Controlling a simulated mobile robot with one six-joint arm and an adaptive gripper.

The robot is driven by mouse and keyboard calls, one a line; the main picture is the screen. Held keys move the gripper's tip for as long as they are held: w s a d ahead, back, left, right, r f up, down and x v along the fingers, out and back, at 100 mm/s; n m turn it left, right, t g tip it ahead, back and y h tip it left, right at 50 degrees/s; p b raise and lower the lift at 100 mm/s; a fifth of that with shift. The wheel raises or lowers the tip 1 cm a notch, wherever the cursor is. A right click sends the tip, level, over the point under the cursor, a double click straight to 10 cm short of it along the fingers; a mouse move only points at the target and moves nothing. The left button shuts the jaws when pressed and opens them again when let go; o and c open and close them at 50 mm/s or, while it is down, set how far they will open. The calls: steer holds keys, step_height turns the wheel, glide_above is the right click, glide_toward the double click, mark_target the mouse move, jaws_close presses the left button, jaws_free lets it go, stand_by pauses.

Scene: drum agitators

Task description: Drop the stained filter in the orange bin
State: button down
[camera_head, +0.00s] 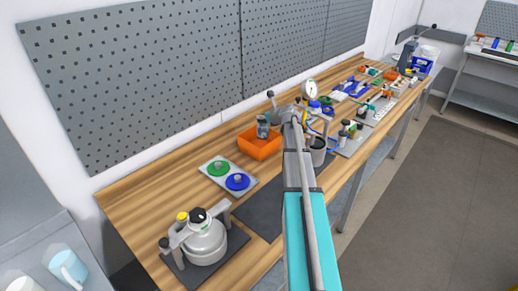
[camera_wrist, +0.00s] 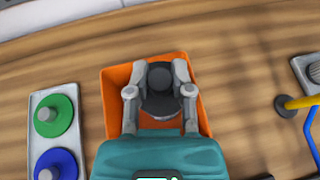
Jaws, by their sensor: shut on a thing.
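The orange bin (camera_head: 258,151) stands on the wooden bench in the head view. In the wrist view, the bin (camera_wrist: 110,95) lies directly beneath my gripper. My gripper (camera_wrist: 160,75) is shut on a dark round piece with a knob, apparently the stained filter (camera_wrist: 160,103), with one finger on each side of the knob. The filter appears within the bin's outline, but its exact height above the floor is unclear. In the head view, my gripper (camera_head: 262,128) is above the bin, and the held piece is too small to make out clearly.
A grey tray with a green disc (camera_head: 219,168) and a blue disc (camera_head: 237,182) lies left of the bin. A metal vessel (camera_head: 206,242) stands on a dark mat nearer the front. A pressure gauge (camera_head: 310,88) and several tools crowd the bench to the right.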

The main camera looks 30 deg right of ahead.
steer(key=shift+f+b, duration=0.85)
steer(key=shift+f, duration=0.3)
steer(key=shift+c, duration=2.2)
jaws_free()
steer(key=shift+r, duration=0.1)
